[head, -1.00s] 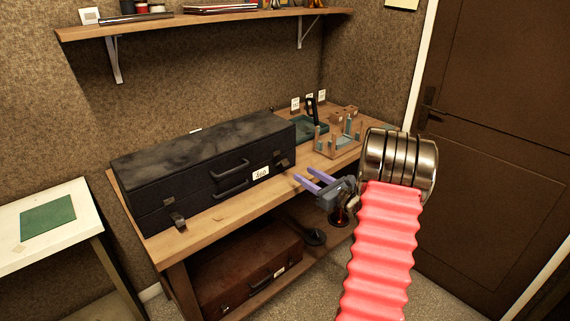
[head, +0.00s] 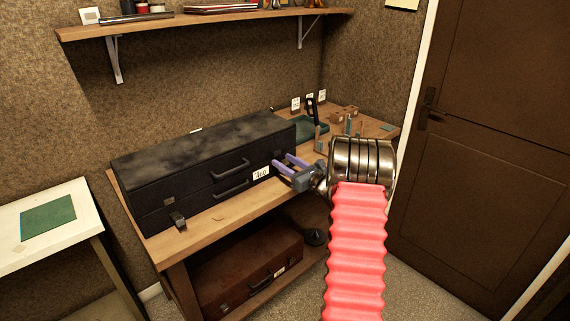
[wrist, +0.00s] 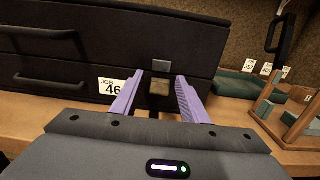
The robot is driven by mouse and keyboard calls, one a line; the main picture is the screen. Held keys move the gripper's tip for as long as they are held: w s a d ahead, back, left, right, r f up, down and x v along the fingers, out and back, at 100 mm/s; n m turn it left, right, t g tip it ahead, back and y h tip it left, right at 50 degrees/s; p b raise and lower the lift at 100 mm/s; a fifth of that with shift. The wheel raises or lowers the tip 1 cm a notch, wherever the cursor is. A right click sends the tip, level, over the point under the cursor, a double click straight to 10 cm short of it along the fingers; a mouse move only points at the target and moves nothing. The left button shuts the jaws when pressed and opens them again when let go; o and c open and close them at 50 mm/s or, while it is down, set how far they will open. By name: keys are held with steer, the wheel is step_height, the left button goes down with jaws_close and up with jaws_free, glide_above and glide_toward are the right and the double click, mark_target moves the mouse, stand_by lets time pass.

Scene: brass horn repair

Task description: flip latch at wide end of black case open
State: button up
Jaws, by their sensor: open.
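The black case (head: 195,160) lies on the wooden bench, its long front face with two handles toward me. In the wrist view a latch (wrist: 160,88) sits on the case's front, right of the job tag (wrist: 112,87), with a small metal plate (wrist: 160,66) just above it. My gripper (head: 280,163) is at the right end of the case front, and its purple fingers hide this latch in the head view. In the wrist view my gripper (wrist: 158,88) is open, with one finger on each side of the latch; contact cannot be told. Another latch (head: 178,220) is at the case's left end.
A green tray (head: 312,128) and a wooden rack (wrist: 295,115) stand on the bench right of the case. A brown case (head: 250,268) lies on the lower shelf. A wall shelf (head: 220,14) hangs above. Bare bench top (head: 215,222) runs along the case's front.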

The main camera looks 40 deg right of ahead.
steer(key=shift+c, duration=0.2)
steer(key=c, duration=0.9)
steer(key=shift+a, duration=0.2)
jaws_close()
steer(key=shift+d, duration=0.1)
